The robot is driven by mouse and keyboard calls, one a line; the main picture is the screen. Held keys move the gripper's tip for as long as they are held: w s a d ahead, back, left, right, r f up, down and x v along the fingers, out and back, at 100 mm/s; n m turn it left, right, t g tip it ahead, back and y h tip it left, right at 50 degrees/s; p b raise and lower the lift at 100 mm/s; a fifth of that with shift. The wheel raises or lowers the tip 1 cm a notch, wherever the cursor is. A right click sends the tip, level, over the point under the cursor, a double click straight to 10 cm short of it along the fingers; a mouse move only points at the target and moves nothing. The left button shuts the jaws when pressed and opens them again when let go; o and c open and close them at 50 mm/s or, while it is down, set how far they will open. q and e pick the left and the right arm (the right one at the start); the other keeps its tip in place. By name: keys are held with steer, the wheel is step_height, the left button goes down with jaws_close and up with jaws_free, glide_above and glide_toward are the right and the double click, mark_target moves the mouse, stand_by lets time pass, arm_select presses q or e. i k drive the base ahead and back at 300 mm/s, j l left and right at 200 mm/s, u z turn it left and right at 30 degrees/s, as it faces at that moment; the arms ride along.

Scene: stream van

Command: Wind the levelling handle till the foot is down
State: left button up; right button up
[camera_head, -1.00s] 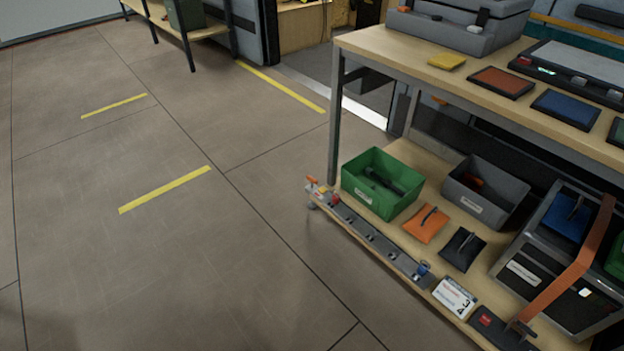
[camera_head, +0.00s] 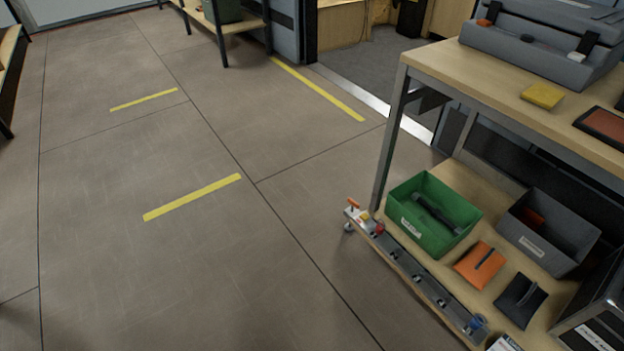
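At the near left corner of the bench's lower shelf is a small fitting with an orange handle-like piece (camera_head: 353,204) and a red part (camera_head: 378,227). A small grey rounded piece (camera_head: 348,227) shows at its left edge, low down. These may be the levelling handle and foot, but they are too small to be sure. I cannot tell whether the grey piece touches the floor. Neither of my grippers is in view.
A grey strip (camera_head: 410,268) runs along the shelf's front edge. A green bin (camera_head: 408,225), grey bin (camera_head: 530,247), orange pouch (camera_head: 478,262) and black pouch (camera_head: 520,298) sit on the shelf. The floor (camera_head: 220,270) left of the bench is clear, with yellow lines (camera_head: 193,197).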

mark_target(353, 204)
steer(key=i+j+u, duration=0.2)
steer(key=i+u, duration=0.25)
steer(key=i, duration=0.35)
steer(key=i+l+u, duration=0.1)
steer(key=i+u, duration=0.35)
steer(key=i, duration=0.35)
steer(key=i+z, duration=0.3)
steer(key=i+j+z, duration=0.3)
steer(key=i, duration=0.25)
